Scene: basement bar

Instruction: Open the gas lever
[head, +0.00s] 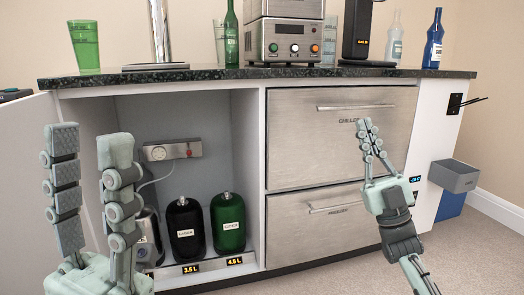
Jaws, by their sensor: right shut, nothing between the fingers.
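Inside the open cabinet, a grey box (173,150) with a round dial and a small red part (189,153) is fixed to the back wall. A hose or cable runs down from it. I cannot tell for certain which part is the gas lever. My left gripper (90,142) is open and empty, in front of the cabinet's left side, left of the grey box and nearer to me. My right gripper (368,126) is shut and empty, in front of the steel drawers. A black fitting with prongs (461,103) is on the counter's right end.
A black canister (186,232) and a green canister (228,223) stand on the cabinet floor, beside a metal container partly hidden by my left gripper. Bottles, a green glass (85,46) and machines stand on the dark counter (220,75). A grey bin (454,176) is at right.

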